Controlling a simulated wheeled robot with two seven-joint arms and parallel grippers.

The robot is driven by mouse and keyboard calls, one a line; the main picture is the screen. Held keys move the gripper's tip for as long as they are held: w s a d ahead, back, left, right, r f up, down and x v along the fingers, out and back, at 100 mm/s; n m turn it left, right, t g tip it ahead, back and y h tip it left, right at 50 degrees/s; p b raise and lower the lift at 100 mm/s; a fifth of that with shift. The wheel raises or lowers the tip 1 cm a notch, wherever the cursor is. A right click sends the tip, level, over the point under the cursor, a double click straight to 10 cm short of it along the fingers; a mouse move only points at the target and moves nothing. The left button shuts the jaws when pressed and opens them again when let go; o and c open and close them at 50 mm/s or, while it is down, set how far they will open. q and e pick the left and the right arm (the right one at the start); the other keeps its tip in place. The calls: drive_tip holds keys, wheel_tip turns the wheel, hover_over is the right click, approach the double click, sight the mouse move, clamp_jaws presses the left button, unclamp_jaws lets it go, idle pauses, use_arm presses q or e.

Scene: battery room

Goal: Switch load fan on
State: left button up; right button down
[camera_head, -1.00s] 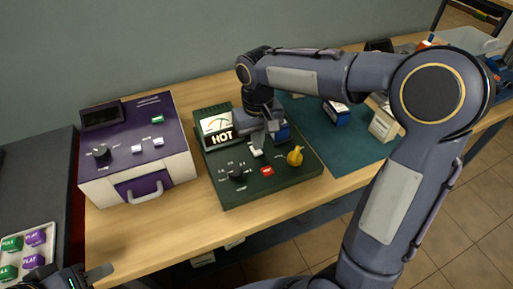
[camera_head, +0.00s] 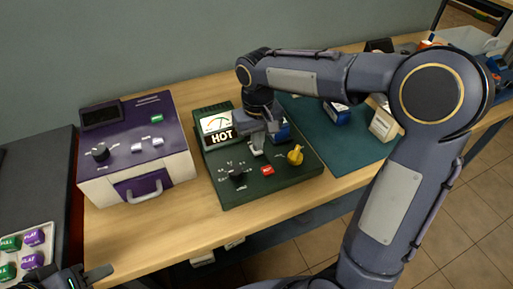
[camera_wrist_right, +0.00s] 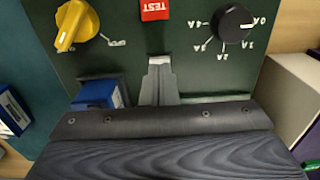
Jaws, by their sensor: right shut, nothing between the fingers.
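The green load tester (camera_head: 285,180) stands on the bench in the head view. In the right wrist view the shut fingers (camera_wrist_right: 159,72) point at the panel below the TEST button (camera_wrist_right: 155,10). My left gripper (camera_head: 88,275) is partly in view at bottom left.
A purple charger (camera_head: 170,120) with a handle stands left of the tester. A tray (camera_head: 50,230) of green and purple batteries is at far left. A teal mat (camera_head: 350,155) with small boxes lies to the right. Bare bench shows in front of the tester.

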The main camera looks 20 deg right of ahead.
drive_tip(key=shift+f+b, duration=0.4)
drive_tip(key=shift+f, duration=0.2)
drive_tip(key=shift+r, duration=0.1)
wheel_tip(320, 180, up, 7)
drive_tip(key=p, duration=0.6)
idle(0.4)
idle(0.3)
drive_tip(key=s+d+r+m+t+y, duration=0.1)
drive_tip(key=s+t, duration=0.4)
drive_tip(key=s, duration=1.6)
drive_tip(key=m+y, duration=0.1)
drive_tip(key=y, duration=0.1)
drive_tip(key=shift+d+t+y, duration=0.3)
drive_tip(key=shift+d+y, duration=0.1)
